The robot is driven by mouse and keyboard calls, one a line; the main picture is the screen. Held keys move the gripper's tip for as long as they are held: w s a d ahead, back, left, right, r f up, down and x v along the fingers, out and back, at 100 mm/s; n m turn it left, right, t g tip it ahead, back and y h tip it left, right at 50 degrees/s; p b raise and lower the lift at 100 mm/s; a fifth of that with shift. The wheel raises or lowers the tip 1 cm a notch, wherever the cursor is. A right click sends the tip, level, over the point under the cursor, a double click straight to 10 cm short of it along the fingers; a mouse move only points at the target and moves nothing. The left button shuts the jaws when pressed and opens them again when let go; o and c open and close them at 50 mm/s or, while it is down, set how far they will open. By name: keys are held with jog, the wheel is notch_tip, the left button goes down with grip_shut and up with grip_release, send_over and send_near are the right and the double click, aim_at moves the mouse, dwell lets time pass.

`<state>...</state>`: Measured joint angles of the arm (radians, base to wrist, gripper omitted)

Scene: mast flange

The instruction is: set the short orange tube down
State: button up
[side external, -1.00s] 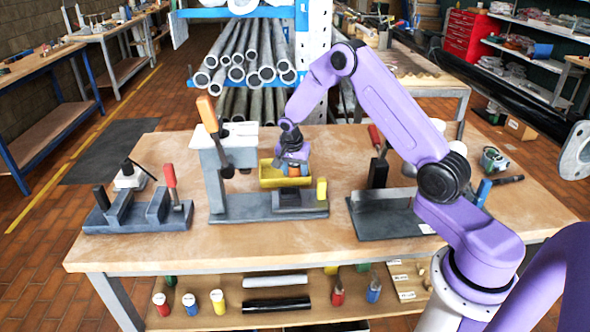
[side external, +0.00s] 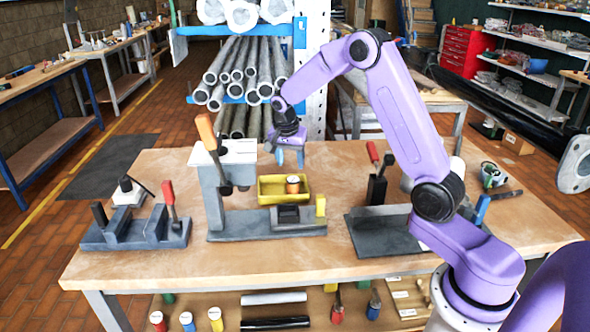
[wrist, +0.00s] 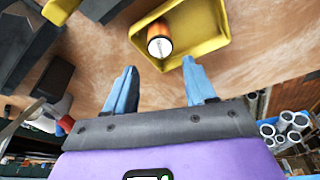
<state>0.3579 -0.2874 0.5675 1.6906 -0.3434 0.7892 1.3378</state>
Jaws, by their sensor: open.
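The short orange tube (side external: 293,184) stands in the yellow tray (side external: 268,200), toward its right side. In the wrist view the tube (wrist: 159,46) shows its pale end and orange side, inside the yellow tray (wrist: 205,52) near one wall. My gripper (side external: 289,158) is open and empty, above and behind the tray, apart from the tube. In the wrist view its two blue fingers (wrist: 160,88) are spread with nothing between them.
The tray sits on a grey fixture with a lever press (side external: 212,160) at its left and a small yellow post (side external: 320,205) at its right. Another clamp fixture (side external: 140,225) stands at the left, and a dark plate (side external: 385,235) at the right. The front tabletop is clear.

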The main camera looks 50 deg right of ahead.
jog(key=shift+a+r, duration=0.1)
jog(key=shift+r, duration=0.1)
jog(key=s+a+r+n+y, duration=0.1)
jog(key=s+a+r+n, duration=0.2)
jog(key=s+a+n, duration=0.45)
jog(key=s+a+r+n+y, duration=0.1)
jog(key=s+a+r+n, duration=0.1)
jog(key=s+a+n, duration=0.55)
jog(key=s+a+n+g+y, duration=0.1)
jog(key=s+n, duration=1)
jog(key=s, duration=1.2)
jog(key=shift+s+a+r, duration=0.25)
jog(key=shift+a+r, duration=0.1)
jog(key=shift+a, duration=0.4)
